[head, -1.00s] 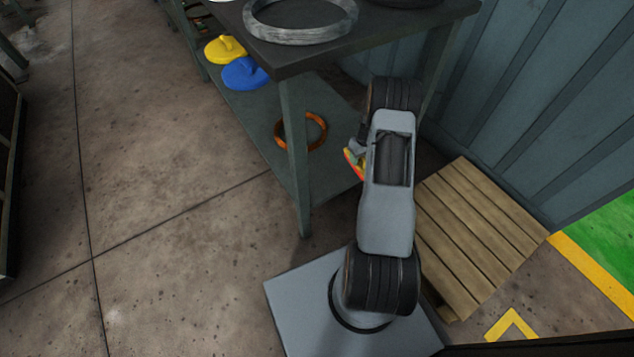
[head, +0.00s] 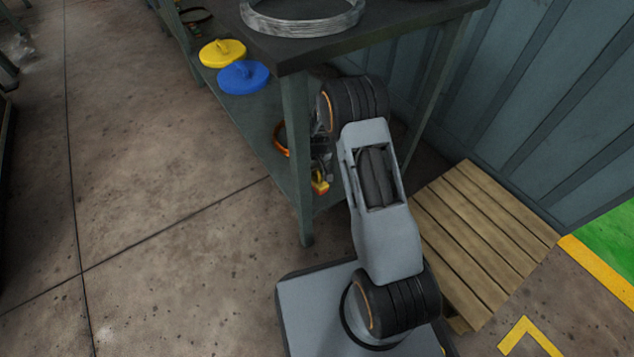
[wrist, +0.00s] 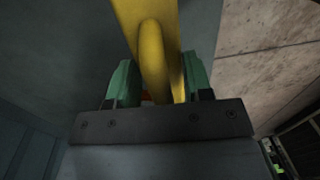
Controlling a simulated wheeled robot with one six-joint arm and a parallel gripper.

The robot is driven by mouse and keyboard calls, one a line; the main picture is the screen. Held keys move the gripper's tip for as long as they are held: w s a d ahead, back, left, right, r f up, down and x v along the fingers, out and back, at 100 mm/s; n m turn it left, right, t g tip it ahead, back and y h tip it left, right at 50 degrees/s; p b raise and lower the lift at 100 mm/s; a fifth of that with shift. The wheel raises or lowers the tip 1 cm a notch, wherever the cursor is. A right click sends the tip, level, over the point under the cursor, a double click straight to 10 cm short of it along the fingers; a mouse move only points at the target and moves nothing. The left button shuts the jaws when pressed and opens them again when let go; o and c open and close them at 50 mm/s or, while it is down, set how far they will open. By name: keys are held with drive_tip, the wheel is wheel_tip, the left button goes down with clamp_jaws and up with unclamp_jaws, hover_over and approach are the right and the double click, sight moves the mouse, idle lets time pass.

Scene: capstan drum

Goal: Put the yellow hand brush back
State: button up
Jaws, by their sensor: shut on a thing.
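The yellow hand brush (wrist: 150,55) fills the top middle of the wrist view. My gripper (wrist: 158,78) is shut on its rounded handle, with one green finger on each side. The far end of the brush runs out of the picture. In the head view my gripper is mostly hidden behind the arm and the table leg. A small yellow and red patch (head: 320,185) shows under my wrist beside the leg, low near the lower shelf (head: 259,120).
A yellow disc (head: 222,53) and a blue disc (head: 243,77) lie on the lower shelf. An orange ring (head: 279,139) sits partly hidden behind the table leg (head: 297,165). A grey coil (head: 301,22) lies on the tabletop. A wooden pallet (head: 485,235) stands at right.

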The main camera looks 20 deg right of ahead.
sight(314, 179)
drive_tip(key=shift+d+f+b, duration=0.1)
drive_tip(key=shift+f+b, duration=1)
drive_tip(key=shift+f, duration=1.45)
drive_tip(key=shift+f, duration=0.2)
drive_tip(key=o, duration=1)
drive_tip(key=shift+c, duration=0.2)
drive_tip(key=shift+r, duration=0.1)
drive_tip(key=r+p, duration=0.1)
drive_tip(key=r, duration=0.1)
drive_tip(key=r+p, duration=0.1)
drive_tip(key=r, duration=0.2)
drive_tip(key=r+p, duration=0.1)
drive_tip(key=r, duration=0.1)
drive_tip(key=shift+w+d+r+p, duration=0.1)
drive_tip(key=shift+d+r+p, duration=0.2)
drive_tip(key=shift+r, duration=0.05)
